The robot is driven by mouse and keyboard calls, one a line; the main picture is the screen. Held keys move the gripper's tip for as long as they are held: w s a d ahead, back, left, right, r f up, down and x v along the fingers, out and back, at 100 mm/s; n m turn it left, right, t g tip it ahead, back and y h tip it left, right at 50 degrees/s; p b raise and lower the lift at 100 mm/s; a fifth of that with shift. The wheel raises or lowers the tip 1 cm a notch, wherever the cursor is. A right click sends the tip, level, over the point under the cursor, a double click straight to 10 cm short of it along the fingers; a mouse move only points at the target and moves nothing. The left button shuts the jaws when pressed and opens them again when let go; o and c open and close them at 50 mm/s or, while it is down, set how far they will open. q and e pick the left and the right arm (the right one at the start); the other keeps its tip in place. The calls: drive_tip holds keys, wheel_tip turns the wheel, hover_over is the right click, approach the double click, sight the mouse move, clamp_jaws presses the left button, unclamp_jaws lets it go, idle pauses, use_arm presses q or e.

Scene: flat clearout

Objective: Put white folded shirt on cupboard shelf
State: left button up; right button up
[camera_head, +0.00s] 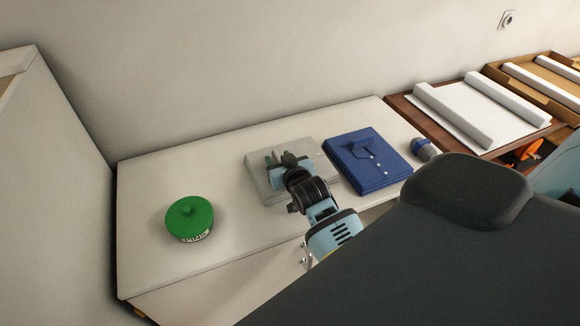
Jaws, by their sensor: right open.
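The white folded shirt (256,181), pale grey in this light, lies flat on the white cabinet top (190,258). My right gripper (276,156) is open right over the shirt and hides its middle. I cannot tell whether the fingertips touch the cloth. The shirt's left side and right edge show around the gripper. A cupboard shelf cannot be made out for certain in this view. My left gripper is not in view.
A blue folded shirt (370,164) lies close to the right of the white one, with a grey-blue object (425,149) beyond it. A green lidded tin (189,218) stands left. White panels (470,112) lie on a brown table. A wall stands behind.

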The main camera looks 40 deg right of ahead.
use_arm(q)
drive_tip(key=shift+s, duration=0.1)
use_arm(e)
drive_tip(key=shift+w+d+f, duration=0.15)
drive_tip(key=shift+w, duration=0.3)
drive_tip(key=shift+c, duration=0.4)
clamp_jaws()
